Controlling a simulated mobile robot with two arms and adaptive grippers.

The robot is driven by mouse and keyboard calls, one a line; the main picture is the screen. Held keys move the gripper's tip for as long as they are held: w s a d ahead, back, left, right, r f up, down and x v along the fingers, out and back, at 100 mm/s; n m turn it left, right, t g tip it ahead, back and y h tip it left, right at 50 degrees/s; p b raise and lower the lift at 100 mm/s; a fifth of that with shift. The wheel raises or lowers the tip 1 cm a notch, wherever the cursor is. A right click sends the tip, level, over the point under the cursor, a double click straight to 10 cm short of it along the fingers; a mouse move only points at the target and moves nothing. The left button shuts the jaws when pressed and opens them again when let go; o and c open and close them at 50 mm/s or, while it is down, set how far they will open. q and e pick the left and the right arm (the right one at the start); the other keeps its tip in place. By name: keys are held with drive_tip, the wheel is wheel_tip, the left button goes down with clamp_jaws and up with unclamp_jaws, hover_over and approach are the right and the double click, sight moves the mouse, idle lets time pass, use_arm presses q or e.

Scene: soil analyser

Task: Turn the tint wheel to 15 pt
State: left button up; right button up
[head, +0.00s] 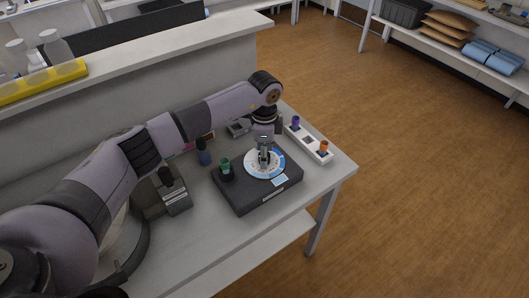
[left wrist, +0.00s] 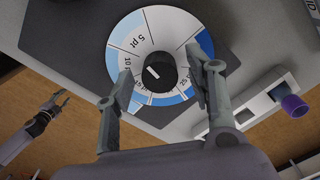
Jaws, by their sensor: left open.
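The tint wheel (head: 251,167) is a white and blue disc on top of the dark analyser box (head: 262,203). In the left wrist view the wheel (left wrist: 160,28) shows a "5 pt" label and a "10"; other marks are partly hidden by the fingers. A black knob (left wrist: 161,73) with a short white mark sits at its centre. My left gripper (head: 264,158) points down over the wheel. In the left wrist view this gripper (left wrist: 162,88) is open, one finger on each side of the knob, with visible gaps.
A green-topped item (head: 225,165) stands at the box's left corner. A white strip (head: 308,140) with purple and orange knobs lies behind it to the right. The table front is clear.

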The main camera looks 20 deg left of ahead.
use_arm(q)
wheel_tip(320, 180, up, 12)
idle(0.4)
drive_tip(key=shift+f, duration=0.15)
